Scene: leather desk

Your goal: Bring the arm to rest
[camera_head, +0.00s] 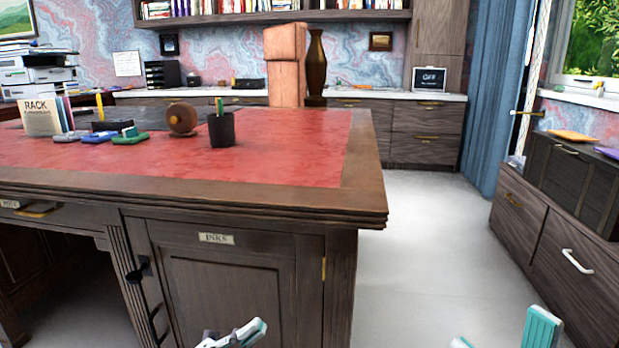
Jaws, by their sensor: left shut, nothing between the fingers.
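My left gripper (255,328) shows at the bottom edge, left of centre, in front of the desk's lower cabinet door. Its pale teal-tipped fingers are together with nothing between them. My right gripper (503,334) shows only in part at the bottom right, over the pale floor. Its two teal fingertips stand well apart, with nothing seen between them. Most of both arms is out of view.
The wooden desk (365,185) with a red leather top fills the left. On it are a black pen cup (221,130), a round brown object (182,118) and several staplers. Wooden cabinets (560,240) stand at the right. The floor (425,250) between is clear.

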